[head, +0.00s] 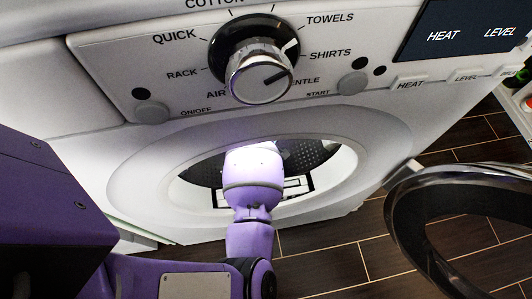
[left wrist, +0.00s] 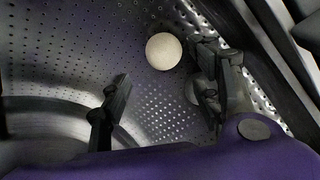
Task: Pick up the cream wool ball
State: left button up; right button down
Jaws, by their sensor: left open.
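The cream wool ball (left wrist: 163,51) lies against the perforated metal wall of the drum in the left wrist view. My left gripper (left wrist: 165,72) is open, with its two dark fingers spread apart. The ball appears just beyond the fingertips, between them and closer to the right finger; I see no contact. In the head view my left arm reaches through the round dryer opening (head: 345,165), and its gripper and the ball are hidden inside. My right gripper is not in view.
A greyish rounded shape (left wrist: 193,91) is partly hidden behind the right finger; I cannot tell what it is. The dryer's open round door (head: 400,222) stands at the right. The control panel with its dial (head: 260,75) is above the opening. The drum wall surrounds the gripper.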

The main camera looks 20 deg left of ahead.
pick_arm(q)
jog(key=b+x, duration=0.1)
jog(key=x, duration=0.1)
jog(key=shift+d+f, duration=0.1)
jog(key=shift+f, duration=0.35)
jog(key=b+x, duration=0.2)
jog(key=x, duration=0.2)
jog(key=shift+d+f+b, duration=0.1)
jog(key=shift+b, duration=0.3)
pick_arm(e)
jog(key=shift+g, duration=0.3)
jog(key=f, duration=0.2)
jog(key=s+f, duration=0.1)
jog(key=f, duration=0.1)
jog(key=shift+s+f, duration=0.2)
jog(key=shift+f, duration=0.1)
pick_arm(q)
jog(key=c, duration=1.1)
jog(key=shift+r, duration=0.2)
jog(key=shift+c, duration=0.2)
